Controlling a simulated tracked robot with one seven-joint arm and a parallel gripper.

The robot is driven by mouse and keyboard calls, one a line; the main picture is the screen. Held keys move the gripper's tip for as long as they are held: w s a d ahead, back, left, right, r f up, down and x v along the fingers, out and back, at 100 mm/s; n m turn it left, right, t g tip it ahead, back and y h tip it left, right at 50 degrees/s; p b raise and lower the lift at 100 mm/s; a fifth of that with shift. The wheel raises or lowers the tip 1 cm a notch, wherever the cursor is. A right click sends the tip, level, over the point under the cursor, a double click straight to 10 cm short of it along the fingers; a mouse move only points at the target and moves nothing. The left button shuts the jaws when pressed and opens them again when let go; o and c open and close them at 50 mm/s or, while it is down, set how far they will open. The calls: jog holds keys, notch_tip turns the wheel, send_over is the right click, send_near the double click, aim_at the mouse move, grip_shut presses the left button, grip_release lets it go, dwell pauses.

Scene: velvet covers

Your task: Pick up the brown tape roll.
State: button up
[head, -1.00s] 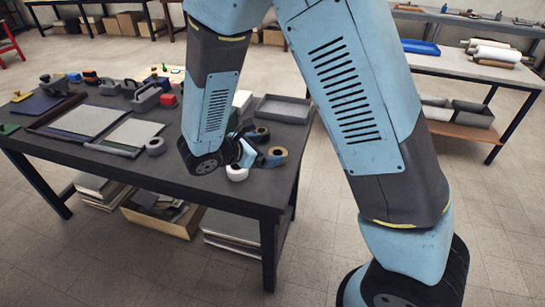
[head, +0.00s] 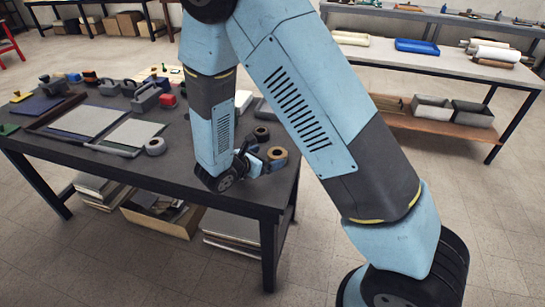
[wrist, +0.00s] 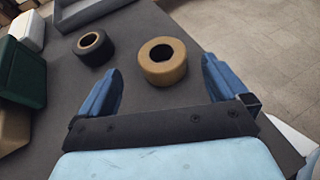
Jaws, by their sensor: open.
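The brown tape roll (wrist: 162,62) lies flat on the dark table, its hole facing up, in the wrist view. It sits ahead of my gripper (wrist: 160,88), roughly in line with the gap between the two blue fingers. My gripper is open and empty, and I see no contact with the roll. In the head view the brown roll (head: 277,154) lies near the table's right edge, just right of my gripper (head: 255,165), which my arm partly hides.
A black tape roll (wrist: 94,47) lies left of the brown one. A grey tray (wrist: 88,10) is behind them. Dark green (wrist: 20,72) and beige blocks stand at left. A grey roll (head: 155,146) lies farther left on the table (head: 130,170). The table edge is close on the right.

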aim_at(273, 155)
jog(key=shift+f+x, duration=0.2)
jog(key=shift+x, duration=2.45)
jog(key=shift+c, duration=0.5)
jog(key=c, duration=1)
